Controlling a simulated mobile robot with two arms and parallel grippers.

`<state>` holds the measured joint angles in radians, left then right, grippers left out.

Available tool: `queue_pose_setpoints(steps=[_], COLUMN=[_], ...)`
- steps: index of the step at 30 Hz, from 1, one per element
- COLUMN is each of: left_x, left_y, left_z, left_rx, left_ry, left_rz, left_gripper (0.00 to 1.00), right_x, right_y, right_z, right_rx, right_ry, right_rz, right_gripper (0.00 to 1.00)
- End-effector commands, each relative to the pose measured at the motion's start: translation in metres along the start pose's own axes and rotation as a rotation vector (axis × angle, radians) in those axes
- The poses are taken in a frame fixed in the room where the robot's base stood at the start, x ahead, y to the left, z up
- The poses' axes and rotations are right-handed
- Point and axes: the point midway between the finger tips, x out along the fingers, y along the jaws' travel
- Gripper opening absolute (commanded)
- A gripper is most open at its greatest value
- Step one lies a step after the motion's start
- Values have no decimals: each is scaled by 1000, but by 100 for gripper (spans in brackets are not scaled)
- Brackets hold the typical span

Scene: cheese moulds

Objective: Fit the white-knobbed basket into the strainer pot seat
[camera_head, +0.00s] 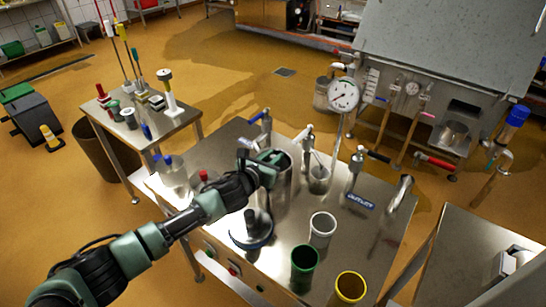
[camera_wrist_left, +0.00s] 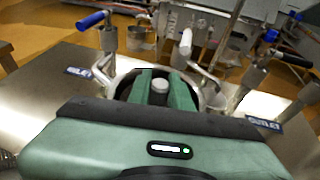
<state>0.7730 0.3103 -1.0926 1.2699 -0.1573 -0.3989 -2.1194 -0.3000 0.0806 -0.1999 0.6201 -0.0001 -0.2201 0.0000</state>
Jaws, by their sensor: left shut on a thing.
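My left gripper (camera_head: 270,160) is over the top of a tall steel pot (camera_head: 281,195) on the steel table. In the left wrist view, its green fingers (camera_wrist_left: 160,92) are shut on a pale knob (camera_wrist_left: 160,85), which looks like that of the white-knobbed basket. A round rim (camera_wrist_left: 124,82) surrounds the fingers and knob. The basket's body is hidden below the fingers, so I cannot tell how deep it sits or whether it is level. My right gripper is not in view.
A blue-rimmed piece with a dark knob (camera_head: 251,231) stands in front of the pot. White (camera_head: 322,229), green (camera_head: 304,265) and yellow (camera_head: 349,287) cups stand at the front right. Upright valves, one labelled outlet (camera_head: 360,201), line the back. Red-knobbed (camera_head: 204,177) and blue-knobbed (camera_head: 171,164) pieces stand left.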

Motion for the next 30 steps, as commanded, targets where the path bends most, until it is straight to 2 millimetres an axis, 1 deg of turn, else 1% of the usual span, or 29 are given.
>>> queue_pose_setpoints(steps=[19,20,21,22,23,30], left_x=[5,5,5,5,5,4], left_y=[0,0,0,0,-1,-2], left_z=[-17,-16,-16,-16,-17,-21], left_rx=[-1,-1,-1,-1,-1,-1], left_ry=[0,0,1,1,2,8], left_rz=[0,0,0,0,0,-1], left_gripper=[0,23,34,43,46,46], right_x=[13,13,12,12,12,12], right_y=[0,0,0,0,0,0], right_z=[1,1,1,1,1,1], right_rx=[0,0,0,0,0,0], right_ry=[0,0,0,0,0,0], right_rz=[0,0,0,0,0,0], right_gripper=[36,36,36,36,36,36])
